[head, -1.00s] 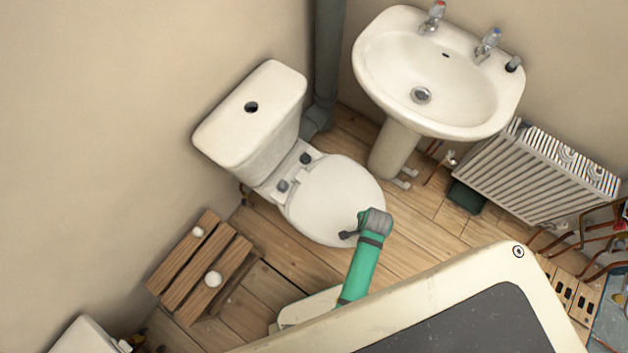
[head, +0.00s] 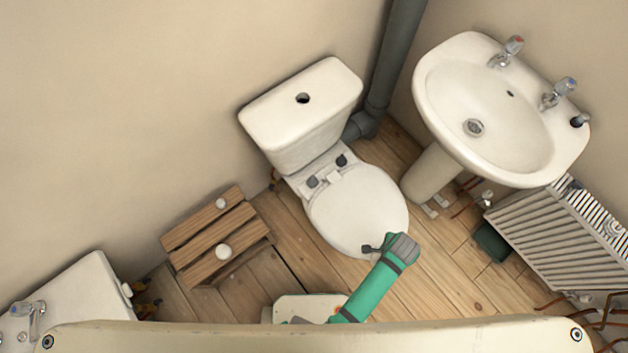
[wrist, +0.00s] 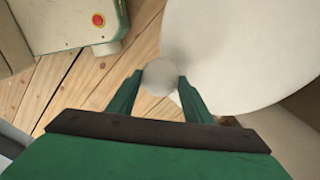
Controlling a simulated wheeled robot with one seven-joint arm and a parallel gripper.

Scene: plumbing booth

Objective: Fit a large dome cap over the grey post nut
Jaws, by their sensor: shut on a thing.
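In the wrist view my gripper (wrist: 160,92) is shut on a pale rounded dome cap (wrist: 160,74), held between the two green fingertips. The white toilet lid lies beside it to the right. In the head view my green arm ends over the lower right edge of the toilet lid (head: 355,215); the fingers and cap are hidden there. Two post nuts stand at the back of the seat: a grey one (head: 312,181) on the left and a darker one (head: 341,160) on the right. Both are bare and some distance from my arm's end.
A slatted wooden stand (head: 215,240) left of the toilet bears two white rounded pieces, a smaller (head: 221,203) and a larger (head: 224,252). The cistern (head: 300,115) rises behind the nuts. A basin (head: 500,110) and radiator (head: 560,235) stand on the right.

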